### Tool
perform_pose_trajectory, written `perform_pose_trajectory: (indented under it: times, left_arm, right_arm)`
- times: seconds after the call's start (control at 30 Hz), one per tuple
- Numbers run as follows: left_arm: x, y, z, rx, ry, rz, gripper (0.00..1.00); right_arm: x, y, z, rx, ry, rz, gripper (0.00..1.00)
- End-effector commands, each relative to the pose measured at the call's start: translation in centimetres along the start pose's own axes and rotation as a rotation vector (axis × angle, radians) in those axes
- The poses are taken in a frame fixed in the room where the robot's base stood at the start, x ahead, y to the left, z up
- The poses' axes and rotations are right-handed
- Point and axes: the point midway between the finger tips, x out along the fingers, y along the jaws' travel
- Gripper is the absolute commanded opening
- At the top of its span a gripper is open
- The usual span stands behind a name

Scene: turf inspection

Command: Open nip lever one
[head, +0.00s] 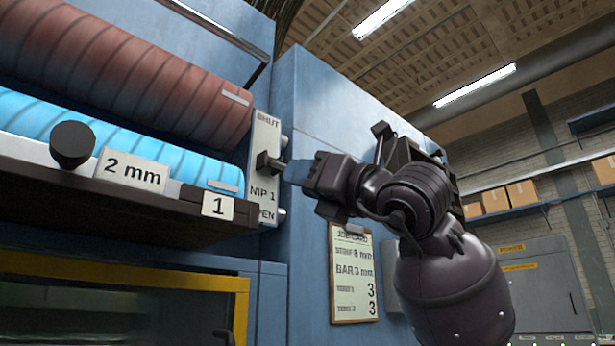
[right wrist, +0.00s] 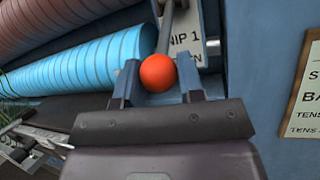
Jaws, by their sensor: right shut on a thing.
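Nip lever one sits on a pale plate (head: 264,138) marked NIP 1, with SHUT at its top and OPEN, partly hidden, at its bottom. The lever's dark base (head: 268,161) shows at about mid-height of the plate in the head view. In the right wrist view its grey rod (right wrist: 167,28) ends in an orange ball knob (right wrist: 158,73). My right gripper (head: 292,172) is at the lever from the right. Its fingers (right wrist: 159,82) are shut around the knob, one on each side. In the head view the knob is hidden by the gripper. My left gripper is out of view.
A red ribbed roller (head: 120,75) lies above a blue one (head: 110,135), left of the plate. A ledge with a black knob (head: 72,144), a 2 mm label and a 1 tag juts out below. A job card (head: 354,275) hangs on the blue panel below my right arm.

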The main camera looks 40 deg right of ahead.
Motion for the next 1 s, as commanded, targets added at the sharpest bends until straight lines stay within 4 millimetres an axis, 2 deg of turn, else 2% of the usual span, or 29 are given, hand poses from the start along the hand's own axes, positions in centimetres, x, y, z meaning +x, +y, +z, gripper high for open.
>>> perform_pose_trajectory:
  times: [0.03, 0.43, 0.47, 0.6, 1.0]
  left_arm:
    - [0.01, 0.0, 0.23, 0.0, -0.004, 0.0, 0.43]
    - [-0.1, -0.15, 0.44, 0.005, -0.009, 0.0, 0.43]
    - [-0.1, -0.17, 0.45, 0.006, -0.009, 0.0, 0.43]
    - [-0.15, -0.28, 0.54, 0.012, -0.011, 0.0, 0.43]
    - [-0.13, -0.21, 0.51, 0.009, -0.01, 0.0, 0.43]
  right_arm:
    - [0.28, -0.19, -0.64, 0.003, 0.015, -0.004, 0.0]
    - [0.3, -0.23, -0.62, 0.003, 0.014, -0.005, 0.0]
    - [0.3, -0.23, -0.62, 0.003, 0.014, -0.005, 0.37]
    - [0.24, -0.2, -0.49, 0.003, 0.011, -0.004, 0.58]
    - [-0.43, -0.13, -0.19, 0.001, 0.004, -0.003, 0.6]
